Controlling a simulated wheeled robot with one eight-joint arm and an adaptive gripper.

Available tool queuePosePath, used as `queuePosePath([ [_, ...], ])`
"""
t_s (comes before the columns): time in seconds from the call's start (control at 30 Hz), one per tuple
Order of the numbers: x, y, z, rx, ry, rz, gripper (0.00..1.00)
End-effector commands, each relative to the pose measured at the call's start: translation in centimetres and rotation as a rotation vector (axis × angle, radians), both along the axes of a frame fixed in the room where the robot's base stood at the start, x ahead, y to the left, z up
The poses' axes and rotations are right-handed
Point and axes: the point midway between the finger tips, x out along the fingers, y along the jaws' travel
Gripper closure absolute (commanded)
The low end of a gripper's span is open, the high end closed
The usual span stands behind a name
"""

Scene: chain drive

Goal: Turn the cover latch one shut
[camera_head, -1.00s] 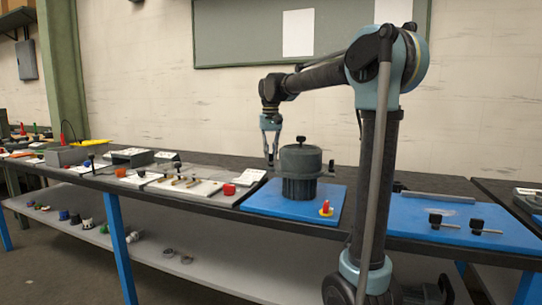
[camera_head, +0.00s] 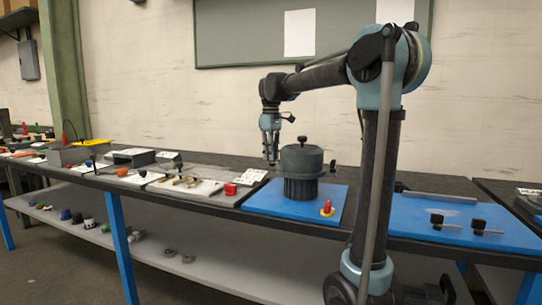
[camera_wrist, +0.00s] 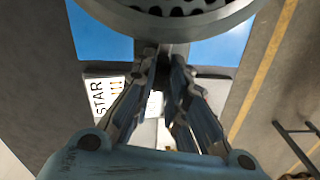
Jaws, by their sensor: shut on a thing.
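The dark grey round housing with its cover (camera_head: 302,158) and top knob stands on a blue mat (camera_head: 260,205). One latch (camera_head: 332,166) sticks out at the cover's right side. My gripper (camera_head: 271,160) points down at the cover's left side. In the wrist view, my gripper (camera_wrist: 164,58) has its fingertips drawn together at the rim of the toothed housing (camera_wrist: 170,8). It is shut on a small dark part there, which I take to be cover latch one. The fingers mostly hide this latch, so its angle cannot be told.
A red block (camera_head: 230,189) and white trays with small parts lie to the left. Another blue mat (camera_head: 465,222) with black-headed pins lies to the right, behind my arm.

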Motion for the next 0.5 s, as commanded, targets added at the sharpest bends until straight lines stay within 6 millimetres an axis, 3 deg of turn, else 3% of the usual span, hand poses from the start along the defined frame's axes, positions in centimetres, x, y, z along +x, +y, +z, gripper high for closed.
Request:
queuePosePath([
  [0.5, 0.12, 0.05, 0.09, 0.000, -0.005, 0.188, 1.00],
])
